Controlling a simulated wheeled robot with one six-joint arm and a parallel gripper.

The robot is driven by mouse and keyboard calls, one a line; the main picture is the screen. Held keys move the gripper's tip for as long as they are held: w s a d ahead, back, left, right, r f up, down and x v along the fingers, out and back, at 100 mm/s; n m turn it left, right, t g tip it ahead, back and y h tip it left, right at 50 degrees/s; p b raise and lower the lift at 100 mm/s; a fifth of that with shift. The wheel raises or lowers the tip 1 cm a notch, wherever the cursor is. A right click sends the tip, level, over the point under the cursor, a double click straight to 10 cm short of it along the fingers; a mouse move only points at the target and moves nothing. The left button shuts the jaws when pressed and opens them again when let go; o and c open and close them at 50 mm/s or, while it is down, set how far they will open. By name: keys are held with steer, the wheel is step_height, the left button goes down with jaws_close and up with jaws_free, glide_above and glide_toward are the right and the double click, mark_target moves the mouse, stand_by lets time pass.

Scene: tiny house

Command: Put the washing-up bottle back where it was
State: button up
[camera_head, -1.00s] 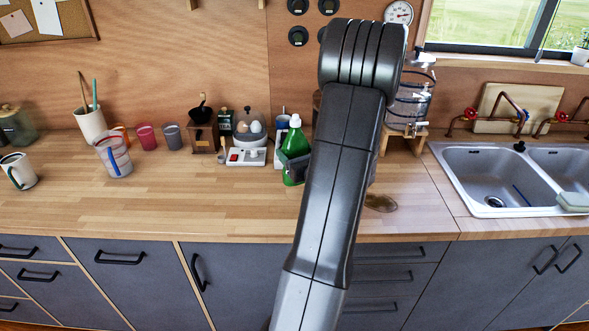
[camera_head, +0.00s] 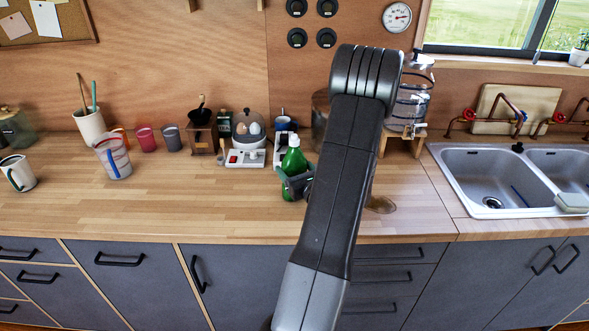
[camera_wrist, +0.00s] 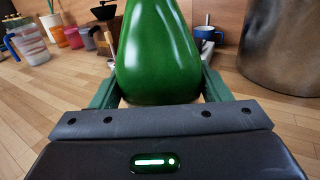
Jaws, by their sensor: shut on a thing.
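The green washing-up bottle (camera_head: 294,161) with a white cap is upright at the worktop, left of my arm in the head view. My gripper (camera_head: 297,184) is shut around its lower body. In the wrist view the bottle (camera_wrist: 158,50) fills the upper middle, between the two fingers of my gripper (camera_wrist: 160,98). Its top is cut off there. I cannot tell whether its base touches the wood. A dark round stain (camera_head: 381,204) lies on the worktop to the right of my arm.
Behind the bottle stand an egg cooker (camera_head: 246,140) and a blue mug (camera_head: 284,124). A large metal pot (camera_wrist: 285,45) is close on the right. A water dispenser (camera_head: 411,105) and the sink (camera_head: 489,180) are further right. The worktop front left (camera_head: 150,212) is clear.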

steer(key=shift+f, duration=0.1)
steer(key=o, duration=1.4)
steer(key=b+v, duration=0.2)
steer(key=v, duration=1)
steer(key=shift+b, duration=0.4)
